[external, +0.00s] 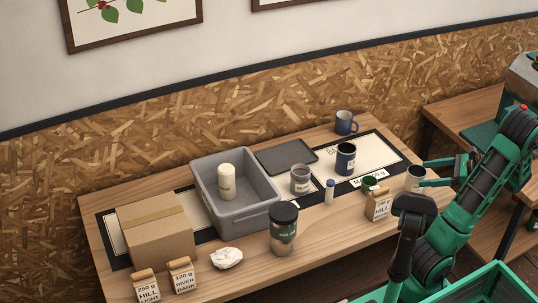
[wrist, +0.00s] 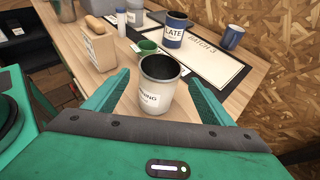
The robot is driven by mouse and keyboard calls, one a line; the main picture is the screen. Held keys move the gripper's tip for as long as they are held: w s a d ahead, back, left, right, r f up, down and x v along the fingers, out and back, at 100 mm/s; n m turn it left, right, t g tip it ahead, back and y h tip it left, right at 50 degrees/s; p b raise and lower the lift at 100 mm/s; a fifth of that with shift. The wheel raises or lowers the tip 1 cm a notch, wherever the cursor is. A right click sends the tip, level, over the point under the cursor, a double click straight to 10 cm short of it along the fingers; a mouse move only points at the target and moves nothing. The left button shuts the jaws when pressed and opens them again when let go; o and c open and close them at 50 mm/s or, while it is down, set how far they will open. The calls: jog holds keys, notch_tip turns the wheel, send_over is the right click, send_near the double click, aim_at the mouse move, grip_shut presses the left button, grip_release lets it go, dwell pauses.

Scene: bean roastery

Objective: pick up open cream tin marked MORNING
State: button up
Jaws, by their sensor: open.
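The open cream tin (wrist: 158,92) stands upright on the wooden table in the wrist view, its dark inside showing. In the external view the tin (external: 414,179) is near the table's right end, partly overlapped by my gripper. My gripper (wrist: 160,76) is open, with one green finger on each side of the tin. A gap shows between the tin and each finger. In the external view my gripper (external: 423,173) reaches in from the right.
A paper bag (external: 378,206) and a small green cup (external: 370,184) stand close by the tin. A blue tin (external: 345,160), blue mug (external: 346,121) and grey tin (external: 300,180) stand farther back. A grey crate (external: 247,216) holds another cream tin (external: 226,182). A cardboard box (external: 155,235) is at left.

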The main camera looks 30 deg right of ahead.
aim_at(415, 173)
jog(key=x, duration=0.9)
jog(key=shift+r, duration=0.25)
jog(key=shift+c, duration=0.6)
jog(key=c, duration=1)
